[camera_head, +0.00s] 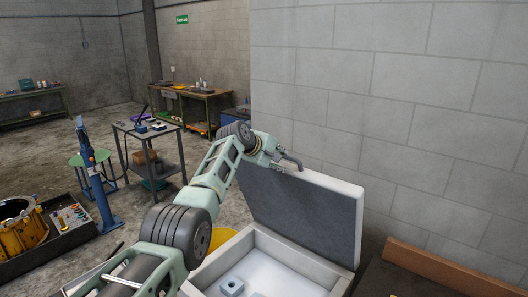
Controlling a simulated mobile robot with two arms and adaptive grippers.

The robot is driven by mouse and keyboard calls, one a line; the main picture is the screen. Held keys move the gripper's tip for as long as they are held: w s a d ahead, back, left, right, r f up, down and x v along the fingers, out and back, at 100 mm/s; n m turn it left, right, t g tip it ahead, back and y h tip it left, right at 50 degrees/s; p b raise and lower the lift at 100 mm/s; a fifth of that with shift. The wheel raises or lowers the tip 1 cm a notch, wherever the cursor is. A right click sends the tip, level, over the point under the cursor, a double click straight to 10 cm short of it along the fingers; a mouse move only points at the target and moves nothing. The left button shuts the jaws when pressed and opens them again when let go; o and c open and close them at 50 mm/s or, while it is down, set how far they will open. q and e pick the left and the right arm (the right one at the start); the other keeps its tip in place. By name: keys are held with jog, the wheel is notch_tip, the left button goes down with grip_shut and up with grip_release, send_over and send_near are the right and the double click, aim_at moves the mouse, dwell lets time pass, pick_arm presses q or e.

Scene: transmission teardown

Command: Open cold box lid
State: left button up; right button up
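The cold box (320,266) is a white box at the bottom centre, with part of its front cut off by the picture edge. Its lid (310,212) stands raised at the back near the wall, tilted steeply, with its grey inner face showing and a white rim. The inside of the box is exposed. My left gripper (290,163) is at the upper left corner of the lid, with a dark finger at its top edge. Whether its fingers are shut on the lid is too small to tell. My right gripper is not in view.
A small pale block (232,286) with a hole sits in the box. A block wall (400,120) rises behind the lid. A brown-edged table (450,268) is at the right. A blue stand (95,175) and a grey cart (150,150) stand at the left.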

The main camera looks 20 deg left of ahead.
pick_arm(q)
jog(key=v, duration=1.1)
jog(key=shift+r, duration=0.2)
jog(key=shift+s, duration=0.1)
jog(key=shift+c, duration=0.2)
